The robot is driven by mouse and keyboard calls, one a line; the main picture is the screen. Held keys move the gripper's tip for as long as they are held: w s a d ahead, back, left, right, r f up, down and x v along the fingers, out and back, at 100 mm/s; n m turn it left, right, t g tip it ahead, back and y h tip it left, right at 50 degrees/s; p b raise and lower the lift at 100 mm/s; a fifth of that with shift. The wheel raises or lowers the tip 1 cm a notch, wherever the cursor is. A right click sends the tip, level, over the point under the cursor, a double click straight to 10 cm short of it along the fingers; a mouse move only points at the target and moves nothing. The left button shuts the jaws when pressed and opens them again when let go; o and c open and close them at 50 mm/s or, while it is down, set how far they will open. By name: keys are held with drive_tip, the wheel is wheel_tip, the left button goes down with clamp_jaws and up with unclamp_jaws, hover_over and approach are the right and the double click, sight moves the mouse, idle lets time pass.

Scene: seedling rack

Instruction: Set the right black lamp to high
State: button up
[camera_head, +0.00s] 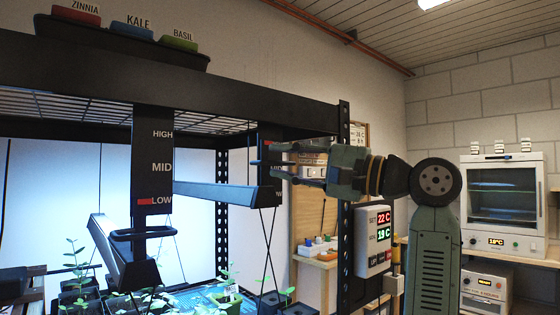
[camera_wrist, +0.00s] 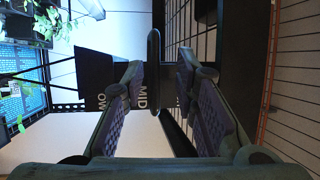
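The right black lamp (camera_head: 225,193) hangs as a long dark bar on its dark post (camera_head: 271,188), in the right part of the rack. Its post shows partly hidden lettering, and a small reddish mark seems to show near the top. My gripper (camera_head: 282,163) points left at this post. In the wrist view the open fingers (camera_wrist: 158,72) straddle a black loop handle (camera_wrist: 154,45), with gaps on both sides. MID shows behind it and OW to its left. HIGH is hidden there. The left lamp (camera_head: 118,262) has its red pointer at LOW.
A wire shelf (camera_head: 70,105) lies above the lamps. Seedlings (camera_head: 228,290) in pots stand below. A control box (camera_head: 374,238) reading 22 C and 19 C is beside the upright. A white oven (camera_head: 500,200) stands far right.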

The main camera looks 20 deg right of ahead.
drive_tip(key=v, duration=1)
drive_tip(key=shift+s+d, duration=0.15)
drive_tip(key=shift+s, duration=0.1)
